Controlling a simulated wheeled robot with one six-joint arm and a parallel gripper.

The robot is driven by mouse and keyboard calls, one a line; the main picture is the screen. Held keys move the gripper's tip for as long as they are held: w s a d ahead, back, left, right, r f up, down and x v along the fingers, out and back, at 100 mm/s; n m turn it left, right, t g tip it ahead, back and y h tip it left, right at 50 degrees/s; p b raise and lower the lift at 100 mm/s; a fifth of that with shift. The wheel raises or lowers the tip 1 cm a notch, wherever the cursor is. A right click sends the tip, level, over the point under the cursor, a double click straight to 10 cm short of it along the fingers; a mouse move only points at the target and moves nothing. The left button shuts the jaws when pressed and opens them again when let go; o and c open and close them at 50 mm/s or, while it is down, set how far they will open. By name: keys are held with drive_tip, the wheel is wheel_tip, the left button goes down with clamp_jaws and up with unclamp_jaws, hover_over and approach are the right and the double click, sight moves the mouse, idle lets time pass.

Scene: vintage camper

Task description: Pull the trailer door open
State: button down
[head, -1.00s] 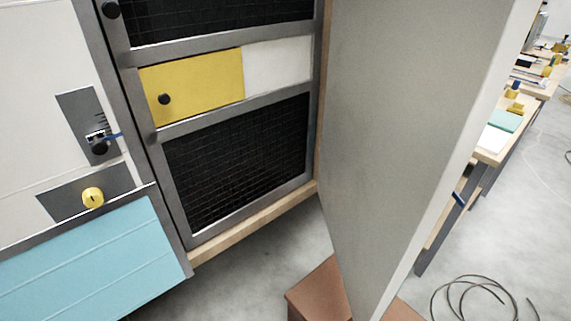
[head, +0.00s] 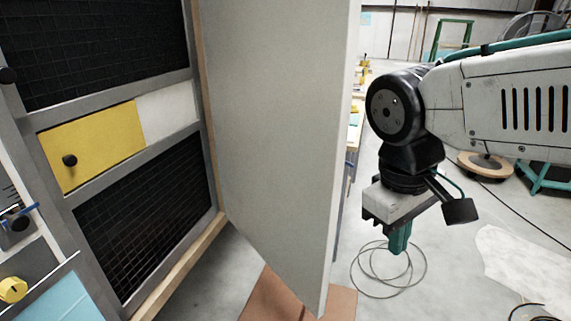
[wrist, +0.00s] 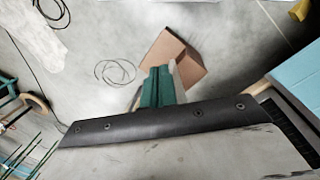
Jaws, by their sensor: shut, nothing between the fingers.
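The trailer door (head: 275,120) is a plain pale grey panel. It stands swung out from the frame in the middle of the head view, upright, with its edge towards me. A second, screened door with black mesh and a yellow panel (head: 92,145) fills the opening left of it. My gripper (head: 399,243), with green fingers pointing down, is right of the door's free edge and appears apart from it. The fingers also show in the wrist view (wrist: 157,86), shut and empty. A pale strip beside them there may be the door's edge; I cannot tell.
A brown box-like step (head: 340,303) sits on the floor below the door. A coiled cable (head: 388,272) lies on the floor under my gripper. A round wooden-topped stool (head: 485,164) and a green ladder (head: 453,40) stand farther back. Open concrete floor lies right of the door.

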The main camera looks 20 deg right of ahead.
drive_tip(key=w+n+g+h, duration=0.2)
drive_tip(key=w+n+h, duration=0.4)
drive_tip(key=w+n, duration=0.1)
drive_tip(key=n+t+h, duration=0.8)
drive_tip(key=n+h, duration=0.1)
drive_tip(key=n, duration=0.4)
approach(319, 156)
drive_tip(key=shift+m, duration=0.3)
drive_tip(key=x, duration=0.5)
drive_tip(key=shift+d+f, duration=0.1)
drive_tip(key=shift+d, duration=0.3)
drive_tip(key=shift+w+d, duration=0.25)
drive_tip(key=shift+d, duration=0.25)
drive_tip(key=shift+d, duration=0.1)
